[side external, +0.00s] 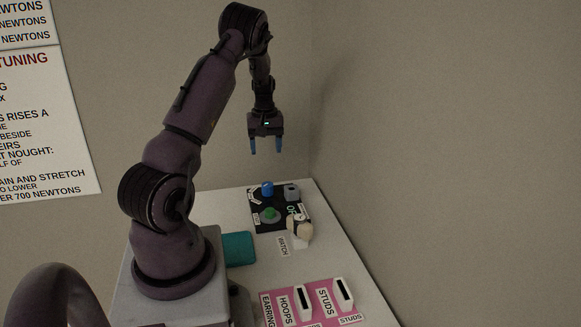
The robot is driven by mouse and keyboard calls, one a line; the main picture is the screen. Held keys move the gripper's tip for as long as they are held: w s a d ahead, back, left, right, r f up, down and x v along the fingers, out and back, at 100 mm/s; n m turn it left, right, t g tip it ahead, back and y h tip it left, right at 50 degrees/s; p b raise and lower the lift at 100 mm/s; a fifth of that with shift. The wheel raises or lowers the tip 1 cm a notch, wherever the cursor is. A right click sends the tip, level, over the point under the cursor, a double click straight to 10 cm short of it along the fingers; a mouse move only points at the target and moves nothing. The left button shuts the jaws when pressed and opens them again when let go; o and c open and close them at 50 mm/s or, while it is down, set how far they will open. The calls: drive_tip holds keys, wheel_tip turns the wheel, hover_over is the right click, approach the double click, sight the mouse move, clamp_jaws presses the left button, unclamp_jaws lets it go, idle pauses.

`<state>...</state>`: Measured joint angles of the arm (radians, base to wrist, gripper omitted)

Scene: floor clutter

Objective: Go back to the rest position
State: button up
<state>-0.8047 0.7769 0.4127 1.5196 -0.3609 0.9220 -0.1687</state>
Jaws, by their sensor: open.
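My gripper (266,146) hangs in the air with its two blue fingers pointing down. The fingers are apart, with nothing between them. It is well above the far end of the white table (337,251), over the black board. My arm is raised and bent at the elbow.
A black board (259,224) bears a blue knob (267,188), a grey block (291,192) and a green button (270,214). A beige object (299,228) lies at its near right corner, by a "WATCH" label (283,246). A teal pad (239,248) and a pink labelled panel (319,287) lie nearer. Walls stand behind and right.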

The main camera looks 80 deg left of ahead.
drive_tip(key=w+d+r+m, duration=0.1)
drive_tip(key=d+r+m, duration=0.25)
drive_tip(key=d, duration=0.35)
drive_tip(key=w+d+r+m+t, duration=0.15)
drive_tip(key=d+r, duration=0.25)
drive_tip(key=d, duration=0.4)
drive_tip(key=w+d+r+m+g, duration=0.1)
drive_tip(key=d+r+m, duration=0.2)
drive_tip(key=d, duration=0.4)
drive_tip(key=s+d+r+m+t, duration=0.2)
drive_tip(key=s+d+r+m, duration=0.1)
drive_tip(key=d, duration=0.7)
drive_tip(key=s+d+r+m+t, duration=0.3)
drive_tip(key=d+r+m, duration=0.3)
drive_tip(key=d, duration=0.3)
drive_tip(key=shift+d, duration=0.35)
drive_tip(key=shift+r, duration=0.1)
